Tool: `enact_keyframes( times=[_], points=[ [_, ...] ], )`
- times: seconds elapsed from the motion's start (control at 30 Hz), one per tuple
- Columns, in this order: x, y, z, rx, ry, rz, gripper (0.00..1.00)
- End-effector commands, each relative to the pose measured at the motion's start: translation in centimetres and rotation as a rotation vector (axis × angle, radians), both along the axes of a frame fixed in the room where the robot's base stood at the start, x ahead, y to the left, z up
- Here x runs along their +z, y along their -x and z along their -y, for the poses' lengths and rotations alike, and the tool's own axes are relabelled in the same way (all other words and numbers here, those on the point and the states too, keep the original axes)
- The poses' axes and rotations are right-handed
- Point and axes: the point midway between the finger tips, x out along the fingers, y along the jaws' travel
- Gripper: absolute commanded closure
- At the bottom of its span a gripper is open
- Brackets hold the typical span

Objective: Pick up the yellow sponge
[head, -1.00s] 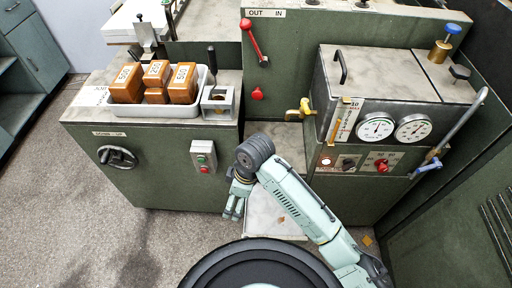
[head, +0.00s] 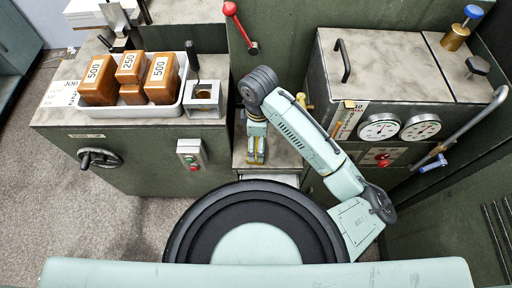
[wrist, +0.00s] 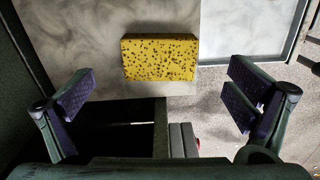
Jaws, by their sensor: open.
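The yellow sponge (wrist: 160,57), a speckled block, lies on a pale grey marbled surface (wrist: 225,30) in the upper middle of the wrist view. My gripper (wrist: 160,97) is open and empty, its two dark-padded fingers spread wide on the left and right below the sponge in that picture. The sponge is apart from both fingers. In the head view my gripper (head: 256,152) points down over the low ledge (head: 284,158) between the two green cabinets. Small yellow patches show by its fingers there, but I cannot tell whether they are the sponge.
On the left cabinet stand a white tray (head: 130,110) with brown weight blocks and a small metal frame (head: 204,100). The box with gauges (head: 379,128) and a bent metal handle (head: 470,122) stands to the right. A red lever (head: 238,25) rises behind.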

Motion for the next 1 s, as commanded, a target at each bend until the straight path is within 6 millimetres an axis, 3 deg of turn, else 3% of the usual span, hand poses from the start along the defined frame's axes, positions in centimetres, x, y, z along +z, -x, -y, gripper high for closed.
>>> enact_keyframes(
  times=[0.23, 0.4, 0.57, 0.9, 1.0],
  points=[
    [-1.6, 0.0, 0.0, -0.001, -0.001, 0.0, 0.02],
    [-4.5, 0.0, -0.1, 0.001, -0.001, 0.001, 0.02],
    [-6.0, 0.0, 0.0, 0.001, 0.0, 0.002, 0.02],
    [-6.0, 0.0, 0.0, 0.001, -0.001, 0.001, 0.02],
    [-6.0, 0.0, 0.0, 0.001, -0.001, 0.001, 0.07]
  ],
)
